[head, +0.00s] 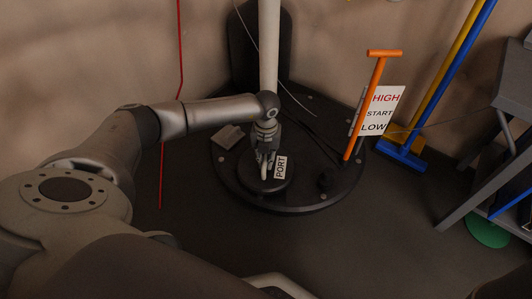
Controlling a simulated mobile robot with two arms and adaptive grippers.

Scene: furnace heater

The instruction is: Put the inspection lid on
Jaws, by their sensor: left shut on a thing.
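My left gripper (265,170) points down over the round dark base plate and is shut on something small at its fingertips. A dark round disc, which looks like the inspection lid (263,187), lies directly below the fingers. Its grip part is mostly hidden by the fingers. A white label reading PORT (281,167) stands just right of the fingers. I cannot tell whether the disc is seated on the port or slightly above it; the port opening is hidden. My right gripper is not in view.

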